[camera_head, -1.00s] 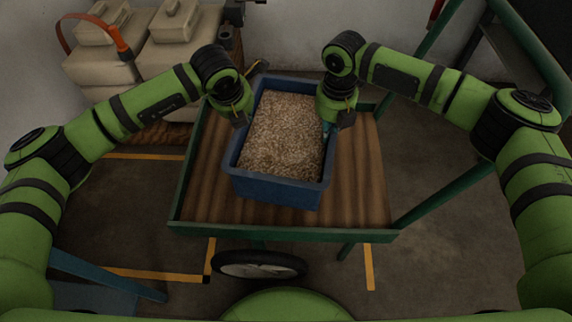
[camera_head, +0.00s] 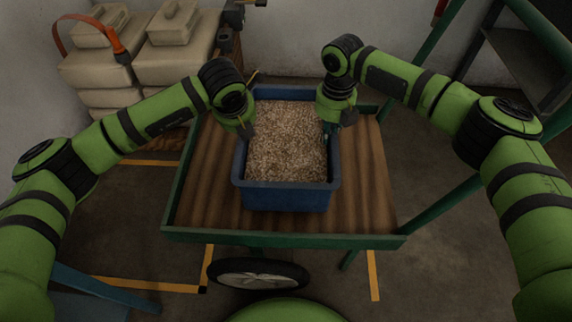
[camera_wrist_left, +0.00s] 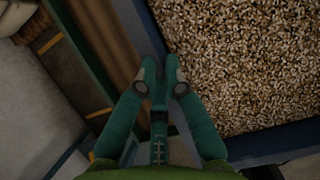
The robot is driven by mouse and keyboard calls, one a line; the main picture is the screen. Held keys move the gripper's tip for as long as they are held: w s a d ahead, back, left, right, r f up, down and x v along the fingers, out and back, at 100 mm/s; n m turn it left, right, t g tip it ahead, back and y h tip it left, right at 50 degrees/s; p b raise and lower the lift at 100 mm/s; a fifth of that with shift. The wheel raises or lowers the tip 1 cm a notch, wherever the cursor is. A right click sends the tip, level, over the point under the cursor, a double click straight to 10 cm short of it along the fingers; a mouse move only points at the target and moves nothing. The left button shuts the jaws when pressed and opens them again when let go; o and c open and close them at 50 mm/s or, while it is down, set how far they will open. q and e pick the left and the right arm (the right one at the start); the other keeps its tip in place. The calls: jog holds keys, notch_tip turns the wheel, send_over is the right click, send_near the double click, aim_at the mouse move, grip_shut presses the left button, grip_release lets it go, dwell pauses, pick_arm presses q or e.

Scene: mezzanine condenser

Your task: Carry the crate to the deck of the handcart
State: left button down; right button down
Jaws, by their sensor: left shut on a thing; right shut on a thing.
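The blue crate (camera_head: 288,197), filled with light brown pellets or chips, is over the ribbed brown deck (camera_head: 213,190) of the green-framed handcart (camera_head: 283,238). I cannot tell whether its bottom touches the deck. My right gripper (camera_head: 328,130) is shut on the crate's right wall. My left gripper (camera_head: 247,132) is shut on the crate's left wall; its fingers are partly hidden by the wrist in the head view. In the left wrist view the teal fingers (camera_wrist_left: 163,85) pinch the crate's rim (camera_wrist_left: 275,143), with the pellets beside them.
Pale stacked containers (camera_head: 180,45) with an orange-handled item stand at the back left. A dark shelf rack (camera_head: 520,60) is at the back right. The cart's wheel (camera_head: 258,273) and yellow floor lines (camera_head: 150,285) are in front. Bare deck shows on both sides of the crate.

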pick_arm(q)
jog(key=shift+w+r, duration=0.15)
jog(key=shift+r, duration=0.05)
pick_arm(e)
jog(key=shift+w+r, duration=0.1)
jog(key=shift+r, duration=0.05)
